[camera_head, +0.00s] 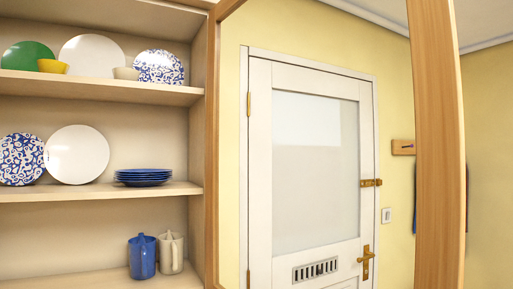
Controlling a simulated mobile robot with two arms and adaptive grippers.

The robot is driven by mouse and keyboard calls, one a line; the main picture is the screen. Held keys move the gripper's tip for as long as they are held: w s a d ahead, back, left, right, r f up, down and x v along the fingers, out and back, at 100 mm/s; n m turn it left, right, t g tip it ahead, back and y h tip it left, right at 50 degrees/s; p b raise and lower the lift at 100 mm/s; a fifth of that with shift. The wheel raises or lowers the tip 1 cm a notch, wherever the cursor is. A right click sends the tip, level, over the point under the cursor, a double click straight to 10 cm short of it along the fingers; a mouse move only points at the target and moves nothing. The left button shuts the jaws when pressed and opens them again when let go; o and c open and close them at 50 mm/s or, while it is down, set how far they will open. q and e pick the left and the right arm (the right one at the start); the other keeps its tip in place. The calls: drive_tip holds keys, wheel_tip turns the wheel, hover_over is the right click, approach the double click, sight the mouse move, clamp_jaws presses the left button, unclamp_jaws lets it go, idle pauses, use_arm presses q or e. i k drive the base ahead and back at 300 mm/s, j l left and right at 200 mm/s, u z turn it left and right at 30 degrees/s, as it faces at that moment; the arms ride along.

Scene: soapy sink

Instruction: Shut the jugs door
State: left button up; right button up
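Two jugs, one blue (142,257) and one cream (171,252), stand side by side on the lowest visible shelf of an open cupboard. A wooden door frame stands to the right of the shelves. Its near upright (437,150) crosses the right of the view, and another wooden upright (212,150) runs along the cupboard's right edge. This looks like the cupboard door standing open, with the room seen through it. Its lower part and any handle are out of view. Neither of my grippers is in view.
Upper shelves hold plates (77,154), bowls (53,66) and a blue plate stack (143,177). Beyond the frame, a white room door (315,170) with a brass handle (366,262) is shut in a yellow wall. A wooden peg rail (403,147) hangs beside it.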

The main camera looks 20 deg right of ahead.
sight(441, 184)
drive_tip(key=l+u, duration=0.35)
drive_tip(key=l, duration=0.7)
drive_tip(key=l+u, duration=0.3)
drive_tip(key=l, duration=0.8)
drive_tip(key=k, duration=0.05)
